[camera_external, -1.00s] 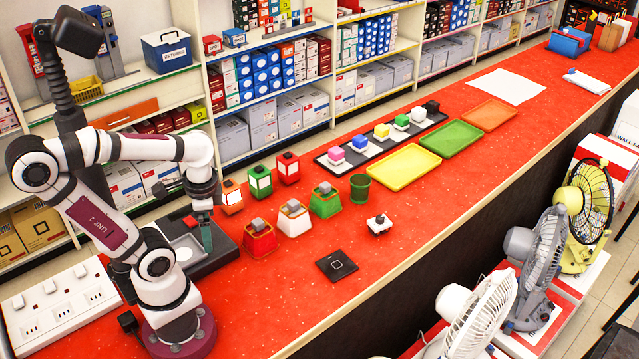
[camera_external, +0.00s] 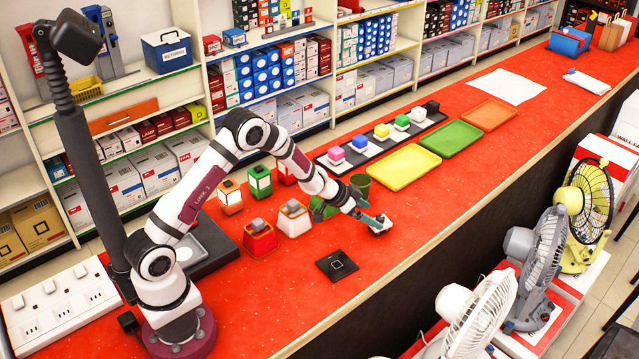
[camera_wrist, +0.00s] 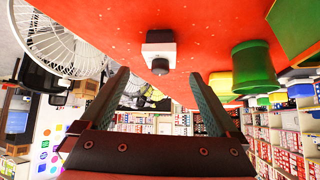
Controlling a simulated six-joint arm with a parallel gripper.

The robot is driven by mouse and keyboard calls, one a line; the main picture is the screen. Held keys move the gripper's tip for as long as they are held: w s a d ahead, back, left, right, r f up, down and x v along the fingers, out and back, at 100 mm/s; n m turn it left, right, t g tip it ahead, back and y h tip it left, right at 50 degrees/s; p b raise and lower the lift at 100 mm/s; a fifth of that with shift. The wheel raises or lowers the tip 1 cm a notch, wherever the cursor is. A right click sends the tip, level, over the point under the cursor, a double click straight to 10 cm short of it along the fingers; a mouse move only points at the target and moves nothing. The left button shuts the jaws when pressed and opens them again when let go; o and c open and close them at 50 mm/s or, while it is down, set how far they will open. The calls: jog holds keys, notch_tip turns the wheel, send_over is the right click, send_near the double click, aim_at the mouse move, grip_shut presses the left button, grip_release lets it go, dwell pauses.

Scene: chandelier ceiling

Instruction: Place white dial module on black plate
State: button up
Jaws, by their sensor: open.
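The white dial module (camera_external: 380,226) sits on the red counter, partly hidden by my gripper (camera_external: 372,218) in the external view. In the wrist view the module (camera_wrist: 159,48) is a white block with a dark knob, beyond the fingertips and centred between them. My gripper (camera_wrist: 160,90) is open and empty, with a finger on each side. The black plate (camera_external: 337,265) lies flat on the counter, nearer the front edge and left of the module. It has a small square outline and nothing on it.
A green cup (camera_external: 360,184) stands close behind my gripper. Red, white and green lamp-like blocks (camera_external: 259,238) stand to the left. A yellow tray (camera_external: 403,167) lies behind to the right. The counter around the black plate is clear.

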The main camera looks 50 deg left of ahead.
aim_at(378, 217)
jog(key=x, duration=0.5)
jog(key=shift+w+f, duration=0.1)
jog(key=shift+w, duration=0.2)
grip_shut()
notch_tip(378, 217, up, 28)
jog(key=s+d+f+m+g+h, duration=0.25)
jog(key=s+d+f, duration=0.2)
jog(key=s, duration=0.35)
jog(key=s+d+f+m+g+h, duration=0.1)
jog(key=s+d+f+m, duration=0.25)
jog(key=s+f, duration=0.4)
jog(key=s+d+f+m+g+h, duration=0.1)
jog(key=s+d+f+m+h, duration=0.2)
jog(key=s, duration=0.7)
jog(key=shift+y, duration=0.65)
jog(key=w+a+f, duration=0.2)
jog(key=a, duration=0.1)
jog(key=w+a+f, duration=0.2)
jog(key=a+f, duration=0.1)
jog(key=w+a+f, duration=0.2)
jog(key=w+f, duration=0.1)
jog(key=shift+a, duration=0.4)
jog(key=shift+w+f, duration=0.1)
jog(key=shift+f, duration=1.85)
